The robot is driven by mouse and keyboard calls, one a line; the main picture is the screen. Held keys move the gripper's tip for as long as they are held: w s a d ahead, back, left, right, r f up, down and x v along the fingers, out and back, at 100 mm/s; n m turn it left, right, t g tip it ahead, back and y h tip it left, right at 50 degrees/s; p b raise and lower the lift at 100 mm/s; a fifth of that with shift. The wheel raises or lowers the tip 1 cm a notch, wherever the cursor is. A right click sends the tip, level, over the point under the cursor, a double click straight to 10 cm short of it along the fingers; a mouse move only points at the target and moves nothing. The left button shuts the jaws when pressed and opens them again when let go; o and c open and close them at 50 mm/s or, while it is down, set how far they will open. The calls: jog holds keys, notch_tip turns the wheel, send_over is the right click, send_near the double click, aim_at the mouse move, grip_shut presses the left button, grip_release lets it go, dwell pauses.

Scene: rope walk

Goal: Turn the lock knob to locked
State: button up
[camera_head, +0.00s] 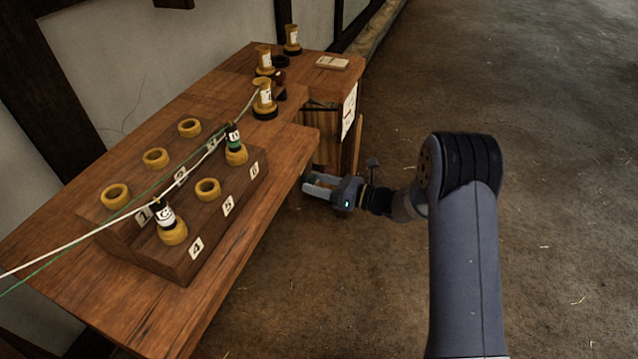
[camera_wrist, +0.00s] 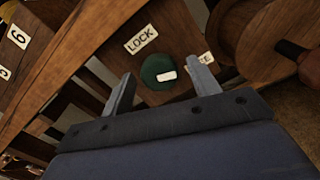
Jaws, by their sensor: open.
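The lock knob (camera_wrist: 152,71) is a dark green round knob on a wooden face in the wrist view. It has a white mark right of its middle, on the side of a partly hidden label (camera_wrist: 206,58). A label reading LOCK (camera_wrist: 140,40) is above and left of the knob. My gripper (camera_wrist: 160,67) is open, with one finger on each side of the knob; I cannot tell whether they touch it. In the head view my gripper (camera_head: 307,186) is beside the bench's right edge, and the knob is hidden there.
The wooden bench (camera_head: 292,155) carries a stepped block (camera_head: 190,262) with numbered yellow rings and bobbins. White and green cords run across it. A round wooden part (camera_wrist: 250,35) is close to the right finger. The floor (camera_head: 560,150) to the right is clear.

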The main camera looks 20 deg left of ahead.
jog(key=shift+c, duration=0.2)
jog(key=c, duration=0.9)
